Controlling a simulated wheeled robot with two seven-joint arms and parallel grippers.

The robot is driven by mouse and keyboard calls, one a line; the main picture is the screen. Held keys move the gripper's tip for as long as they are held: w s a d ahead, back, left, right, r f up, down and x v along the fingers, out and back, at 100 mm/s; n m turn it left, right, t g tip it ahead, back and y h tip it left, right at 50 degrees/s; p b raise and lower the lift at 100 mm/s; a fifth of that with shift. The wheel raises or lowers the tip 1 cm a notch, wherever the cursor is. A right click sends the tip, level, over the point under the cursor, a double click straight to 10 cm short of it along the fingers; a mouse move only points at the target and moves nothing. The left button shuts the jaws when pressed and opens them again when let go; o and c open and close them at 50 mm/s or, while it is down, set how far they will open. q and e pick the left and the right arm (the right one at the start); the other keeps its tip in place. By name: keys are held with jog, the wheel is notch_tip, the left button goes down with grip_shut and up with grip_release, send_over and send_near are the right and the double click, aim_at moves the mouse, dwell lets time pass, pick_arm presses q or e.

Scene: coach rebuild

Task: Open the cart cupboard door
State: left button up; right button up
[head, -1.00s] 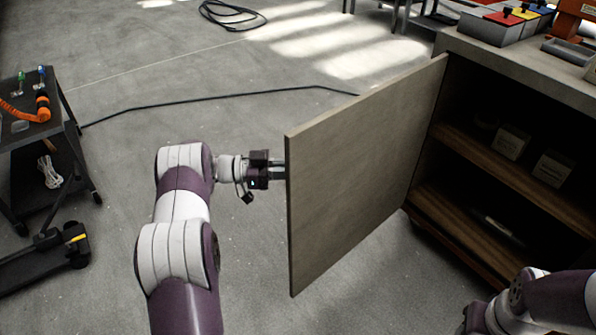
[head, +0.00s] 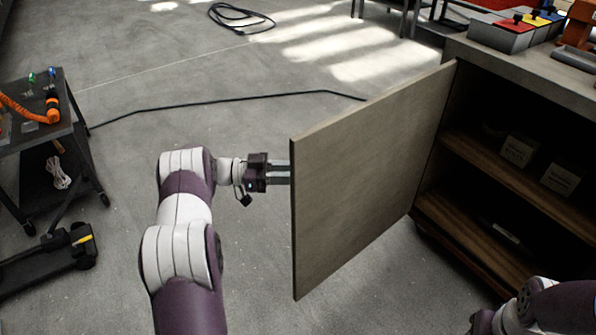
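The cupboard door (head: 370,190) stands swung wide open from the cart (head: 520,70), hinged at the cart's left front edge. Behind it the cupboard interior (head: 480,175) shows two wooden shelves. My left gripper (head: 284,173) is at the outer face of the door near its free edge. Its fingertips are hidden behind the door, so I cannot tell whether it holds the handle or is open. My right arm (head: 540,310) is at the bottom right; its gripper end is cut off by the picture's edge.
Small white boxes (head: 519,150) stand on the upper shelf. Coloured bins (head: 505,35) sit on the cart top. A dark trolley (head: 50,140) with an orange strap stands at the left. A black cable (head: 220,102) lies on the floor. The floor left of the door is mostly clear.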

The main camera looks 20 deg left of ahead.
pick_arm(q)
jog(key=v, duration=1)
jog(key=shift+a+p, duration=0.2)
jog(key=shift+p, duration=0.15)
jog(key=shift+s, duration=0.1)
